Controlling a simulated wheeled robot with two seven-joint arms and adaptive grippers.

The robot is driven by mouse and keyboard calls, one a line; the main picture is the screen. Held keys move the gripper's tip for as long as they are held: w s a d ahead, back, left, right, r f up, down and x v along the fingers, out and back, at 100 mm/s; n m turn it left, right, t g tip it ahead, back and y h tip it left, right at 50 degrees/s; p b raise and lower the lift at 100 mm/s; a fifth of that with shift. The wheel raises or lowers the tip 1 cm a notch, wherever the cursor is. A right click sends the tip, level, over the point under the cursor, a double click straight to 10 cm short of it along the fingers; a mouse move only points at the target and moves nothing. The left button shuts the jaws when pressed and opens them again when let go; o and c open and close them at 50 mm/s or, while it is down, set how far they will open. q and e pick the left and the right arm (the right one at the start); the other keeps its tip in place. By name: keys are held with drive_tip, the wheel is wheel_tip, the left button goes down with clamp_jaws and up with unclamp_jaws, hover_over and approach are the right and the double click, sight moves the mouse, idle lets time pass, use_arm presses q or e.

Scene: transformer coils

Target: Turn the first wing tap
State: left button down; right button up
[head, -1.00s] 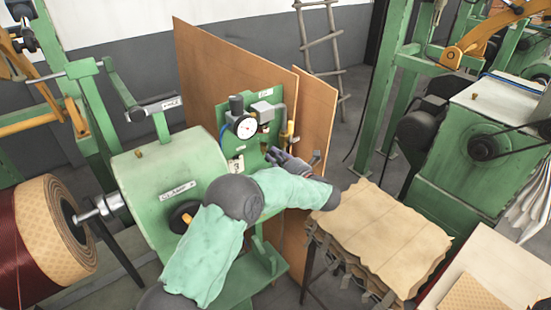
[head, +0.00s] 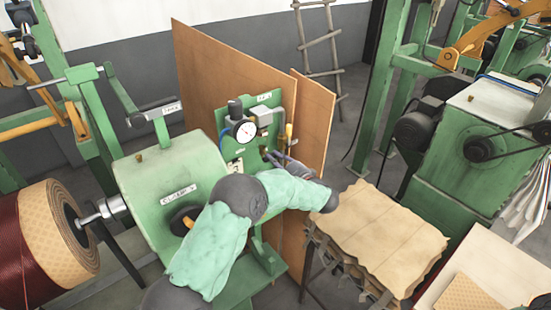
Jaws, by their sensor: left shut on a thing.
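A green panel (head: 232,152) stands upright behind the green machine, with a white round gauge (head: 246,132) on it. My left arm reaches across the machine to the panel. My left gripper (head: 272,157) is at the panel's lower right, below and right of the gauge. It is shut on a small wing tap there, which its fingers mostly hide. A small brownish fitting (head: 264,149) shows just beside the fingertips. My right gripper is not in view.
Brown boards (head: 318,115) stand behind the panel. A yellow-handled part (head: 288,132) is close to the gripper. A stack of tan sheets (head: 378,235) lies at the right. A large coil roll (head: 50,235) is at the left.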

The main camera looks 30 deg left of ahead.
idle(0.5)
use_arm(q)
drive_tip(key=c, duration=1.1)
unclamp_jaws()
drive_tip(key=shift+f, duration=0.1)
drive_tip(key=shift+d, duration=0.1)
drive_tip(key=v, duration=1.2)
